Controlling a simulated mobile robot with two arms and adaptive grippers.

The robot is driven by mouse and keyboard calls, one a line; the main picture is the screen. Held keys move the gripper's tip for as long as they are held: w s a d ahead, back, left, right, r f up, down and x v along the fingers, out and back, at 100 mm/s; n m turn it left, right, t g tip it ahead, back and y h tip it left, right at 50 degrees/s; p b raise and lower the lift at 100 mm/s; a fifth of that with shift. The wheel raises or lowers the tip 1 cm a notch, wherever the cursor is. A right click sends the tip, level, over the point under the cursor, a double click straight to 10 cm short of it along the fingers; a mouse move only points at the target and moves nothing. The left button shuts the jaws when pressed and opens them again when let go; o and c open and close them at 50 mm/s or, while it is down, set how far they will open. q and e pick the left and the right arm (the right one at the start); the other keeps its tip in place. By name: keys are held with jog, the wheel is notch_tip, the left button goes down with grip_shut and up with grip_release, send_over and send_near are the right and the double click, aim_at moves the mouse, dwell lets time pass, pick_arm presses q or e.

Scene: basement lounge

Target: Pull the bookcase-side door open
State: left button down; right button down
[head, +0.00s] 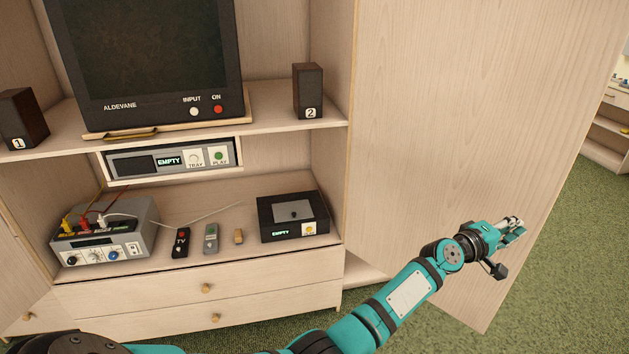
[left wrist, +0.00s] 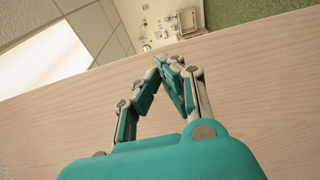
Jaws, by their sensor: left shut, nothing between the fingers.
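The right-hand door (head: 460,110) of the wooden cabinet stands wide open, its pale inner face towards me. I cannot tell for certain from the pictures that it is the bookcase-side one, though shelves show beyond it. My left gripper (head: 514,230) is at the lower part of this face, near the free edge. In the left wrist view the gripper (left wrist: 168,62) is shut and empty, its fingertips together in front of the door panel (left wrist: 60,125). Whether it touches the panel is unclear. My right gripper is not in view.
The cabinet holds a television (head: 150,60), two speakers, a player (head: 170,160), a grey power unit (head: 105,235), remotes and a black box (head: 292,215). Part of the left door (head: 20,265) shows. Green carpet (head: 570,230) lies clear at right, with shelves (head: 607,140) behind.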

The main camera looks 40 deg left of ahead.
pick_arm(q)
jog(key=v, duration=1.2)
jog(key=s+a+f+m+g+y, duration=0.1)
jog(key=s+a+f+g+y, duration=0.1)
jog(key=f, duration=1)
jog(key=s+a+f+m+g+y, duration=0.1)
jog(key=s+f+g+y, duration=0.15)
jog(key=f, duration=1.05)
jog(key=s+a+f+m+g+y+b, duration=0.1)
jog(key=s+a+f+m+g, duration=0.1)
jog(key=s+f, duration=0.65)
jog(key=s+a+f+m+g+y, duration=0.1)
jog(key=s+a+f+m, duration=0.3)
jog(key=f, duration=0.8)
jog(key=s+a+f+m+g, duration=0.2)
jog(key=s+f, duration=0.4)
jog(key=s, duration=0.8)
jog(key=s+a+f+m+g+y+b, duration=0.1)
jog(key=s+a+f, duration=0.3)
jog(key=s, duration=1)
jog(key=s+a+f+m+g+y, duration=0.1)
jog(key=s+a+f+m+g, duration=0.2)
jog(key=s+f, duration=0.7)
jog(key=s+g, duration=0.1)
jog(key=s, duration=0.3)
jog(key=shift+b, duration=0.3)
